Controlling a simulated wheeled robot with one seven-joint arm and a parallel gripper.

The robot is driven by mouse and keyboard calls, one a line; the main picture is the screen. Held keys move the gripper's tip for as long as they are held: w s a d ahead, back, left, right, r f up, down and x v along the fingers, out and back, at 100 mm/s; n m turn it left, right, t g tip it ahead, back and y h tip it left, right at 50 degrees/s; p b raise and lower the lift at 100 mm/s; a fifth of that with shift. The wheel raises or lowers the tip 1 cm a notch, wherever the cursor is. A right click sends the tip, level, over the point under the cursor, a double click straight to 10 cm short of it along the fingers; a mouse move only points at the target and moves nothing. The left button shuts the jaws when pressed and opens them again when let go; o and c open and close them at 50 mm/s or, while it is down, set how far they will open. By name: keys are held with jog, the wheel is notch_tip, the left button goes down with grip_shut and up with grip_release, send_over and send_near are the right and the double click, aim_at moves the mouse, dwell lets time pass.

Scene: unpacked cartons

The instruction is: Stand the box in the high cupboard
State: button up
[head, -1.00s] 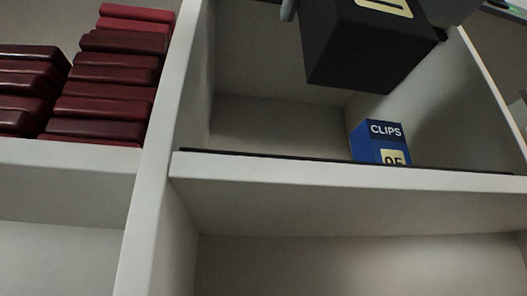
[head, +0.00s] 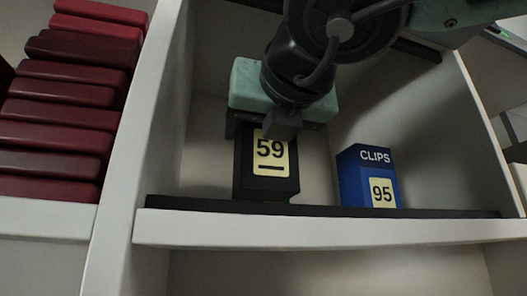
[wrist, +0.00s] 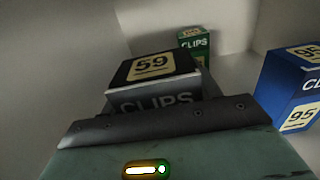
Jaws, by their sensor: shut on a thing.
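The black box (head: 266,185) with a yellow 59 label is in the cupboard compartment, left of the blue box. It looks upright. Its lower edge is close behind the black front lip, and I cannot tell whether it touches the shelf floor. My gripper (head: 284,124) is shut on its upper part from above. In the wrist view the black box (wrist: 153,68) shows a 59 label and the word CLIPS, partly covered by my gripper (wrist: 160,120). The high cupboard (head: 330,232) is pale, with its front open.
A blue CLIPS box (head: 352,185) marked 95 stands to the right, with a gap between. The wrist view shows a green CLIPS box (wrist: 194,43) farther back. A black lip (head: 420,211) runs along the shelf front. Dark red cases (head: 65,110) are stacked left of the divider.

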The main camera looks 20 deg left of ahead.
aim_at(259, 155)
jog(key=shift+w+a+f, duration=0.2)
jog(key=shift+w+f, duration=0.05)
jog(key=shift+f, duration=0.4)
jog(key=shift+w+a+f, duration=0.15)
jog(key=shift+w+f, duration=0.1)
jog(key=shift+f, duration=0.8)
jog(key=o, duration=1.1)
jog(key=shift+f, duration=0.15)
jog(key=shift+r, duration=0.2)
jog(key=b+v, duration=0.3)
jog(key=v, duration=0.9)
jog(key=shift+s+f, duration=0.1)
